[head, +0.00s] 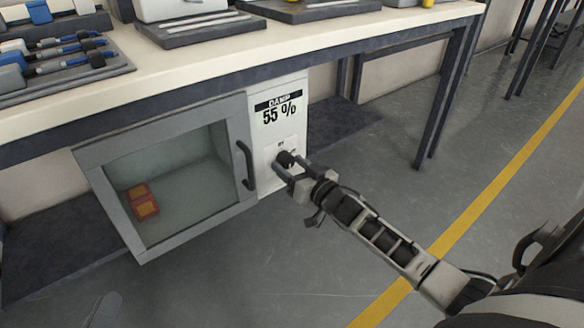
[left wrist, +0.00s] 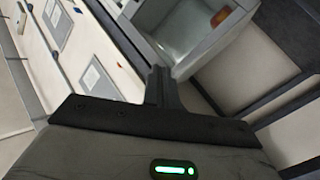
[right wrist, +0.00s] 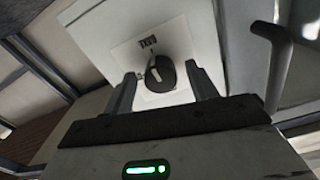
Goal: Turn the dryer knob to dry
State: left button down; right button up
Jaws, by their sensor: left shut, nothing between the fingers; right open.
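The dryer is a grey cabinet (head: 90,165) under the bench, with a closed glass door and a white control panel (head: 266,183). The panel display reads "DAMP 55 %". The dark round dryer knob (head: 286,157) is low on the panel; the right wrist view shows it (right wrist: 160,74) with a pale pointer mark. The small labels around it are not clearly readable. My right gripper (head: 291,170) is open at the panel, its fingers on either side of the knob; contact cannot be told. My left gripper (left wrist: 160,85) is shut and empty, away from the knob.
Orange-red square pieces (head: 143,203) lie inside the dryer behind the glass. The door handle (head: 246,165) is just left of the panel. Trays with tools stand on the bench top (head: 180,60). A bench leg (head: 440,100) is to the right, with clear floor in front.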

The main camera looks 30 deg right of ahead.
jog(key=c, duration=1)
pick_arm(q)
jog(key=shift+f, duration=0.1)
pick_arm(e)
jog(key=shift+n, duration=0.4)
jog(key=n+p, duration=0.2)
jog(key=n, duration=0.1)
jog(key=shift+d+r+n, duration=0.1)
jog(key=shift+n, duration=0.3)
jog(key=n, duration=0.4)
jog(key=shift+n+p, duration=0.3)
jog(key=shift+p, duration=0.05)
jog(key=n, duration=0.5)
jog(key=shift+d, duration=0.1)
pick_arm(q)
jog(key=shift+a+f+m+g+y, duration=0.25)
jog(key=shift+f+m+g+y, duration=0.05)
jog(key=shift+f+m+y, duration=0.15)
pick_arm(e)
jog(key=shift+n, duration=1.6)
pick_arm(q)
jog(key=shift+r, duration=0.1)
